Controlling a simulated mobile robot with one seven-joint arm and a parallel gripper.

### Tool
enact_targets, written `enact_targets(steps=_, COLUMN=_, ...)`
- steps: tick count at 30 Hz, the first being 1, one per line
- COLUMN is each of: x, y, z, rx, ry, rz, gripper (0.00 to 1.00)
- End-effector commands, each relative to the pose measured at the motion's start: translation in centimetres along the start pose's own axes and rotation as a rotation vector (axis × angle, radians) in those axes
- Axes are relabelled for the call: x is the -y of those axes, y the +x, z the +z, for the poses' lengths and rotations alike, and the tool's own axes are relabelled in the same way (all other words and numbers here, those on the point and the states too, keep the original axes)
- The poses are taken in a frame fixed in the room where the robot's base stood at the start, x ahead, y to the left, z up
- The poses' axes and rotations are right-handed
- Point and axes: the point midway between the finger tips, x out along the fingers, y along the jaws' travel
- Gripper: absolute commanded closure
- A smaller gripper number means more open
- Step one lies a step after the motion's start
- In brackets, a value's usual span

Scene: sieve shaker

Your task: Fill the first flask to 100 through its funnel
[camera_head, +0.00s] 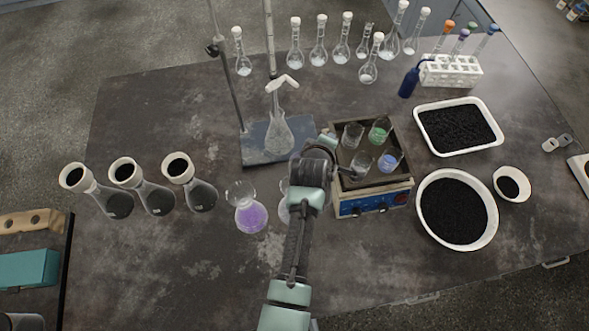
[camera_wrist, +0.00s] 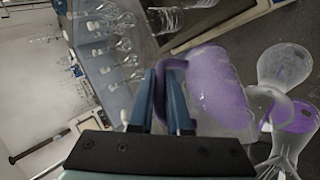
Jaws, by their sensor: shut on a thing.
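In the wrist view, my gripper (camera_wrist: 168,100) is shut on the purple handle of a purple-tinted jug (camera_wrist: 215,85), which appears tilted. Clear flared glass shapes, a funnel (camera_wrist: 283,62) and another with purple in it (camera_wrist: 300,117), show close by at the right. In the head view, a round flask (camera_head: 251,216) holding purple contents stands on the table with a clear funnel (camera_head: 240,190) at its top. A second clear flask (camera_head: 284,207) beside it is mostly hidden by my arm. I cannot read the fill level.
Several flasks of dark grains (camera_head: 199,195) stand at left. A blue-fronted hot plate (camera_head: 372,200) with small beakers stands right of my arm. A clamp stand base (camera_head: 262,150) with a flask is behind. White tubs (camera_head: 495,225) of black grains are at right.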

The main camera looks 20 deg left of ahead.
Motion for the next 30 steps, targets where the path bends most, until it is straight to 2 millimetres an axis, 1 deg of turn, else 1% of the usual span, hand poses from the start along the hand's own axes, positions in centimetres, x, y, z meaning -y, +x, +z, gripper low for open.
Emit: enact_targets(steps=30, x=-0.04, y=-0.19, z=-0.16, rx=0.005, ry=-0.014, rz=0.037, gripper=1.0)
